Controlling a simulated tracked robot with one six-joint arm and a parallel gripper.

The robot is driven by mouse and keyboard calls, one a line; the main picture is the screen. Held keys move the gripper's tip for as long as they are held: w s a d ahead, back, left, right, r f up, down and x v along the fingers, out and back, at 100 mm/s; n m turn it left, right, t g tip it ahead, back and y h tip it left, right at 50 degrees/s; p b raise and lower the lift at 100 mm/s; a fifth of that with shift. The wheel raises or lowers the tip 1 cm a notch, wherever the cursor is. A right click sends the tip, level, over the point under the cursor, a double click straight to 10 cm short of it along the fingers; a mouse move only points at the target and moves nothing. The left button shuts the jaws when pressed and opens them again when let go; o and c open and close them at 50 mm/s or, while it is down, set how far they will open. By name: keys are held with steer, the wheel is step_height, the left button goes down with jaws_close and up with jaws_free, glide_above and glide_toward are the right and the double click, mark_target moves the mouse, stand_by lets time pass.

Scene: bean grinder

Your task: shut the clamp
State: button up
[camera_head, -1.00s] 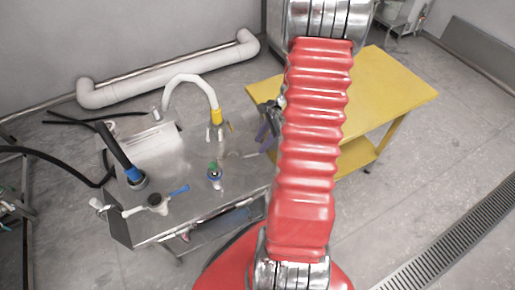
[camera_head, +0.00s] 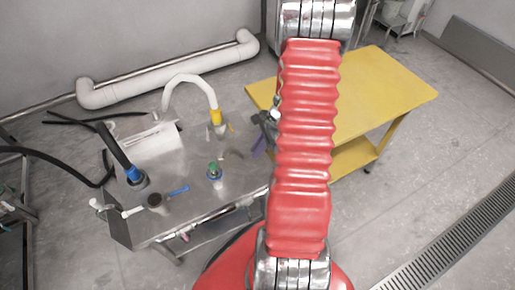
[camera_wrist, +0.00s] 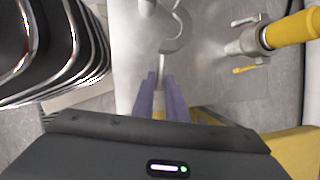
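A curved silver metal piece, seemingly the clamp (camera_wrist: 178,40), is on the steel table just beyond my fingertips in the wrist view. It looks like an open hook or band with a narrow straight part pointing towards my gripper. In the head view the clamp (camera_head: 232,155) is small, right of the green-topped fitting. My gripper (camera_wrist: 161,78) has two purple fingers with a narrow gap between them, and I see nothing gripped there. In the head view my gripper (camera_head: 258,146) is partly hidden by my red arm, at the table's right side. Contact with the clamp cannot be told.
A yellow-collared white hose (camera_head: 216,116) rises behind the clamp. A green-topped fitting (camera_head: 214,170), a blue-handled valve (camera_head: 178,190) and a black hose with a blue collar (camera_head: 133,174) stand on the steel table (camera_head: 200,203). A yellow table (camera_head: 385,90) is at the right.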

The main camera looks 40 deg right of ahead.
jaws_close()
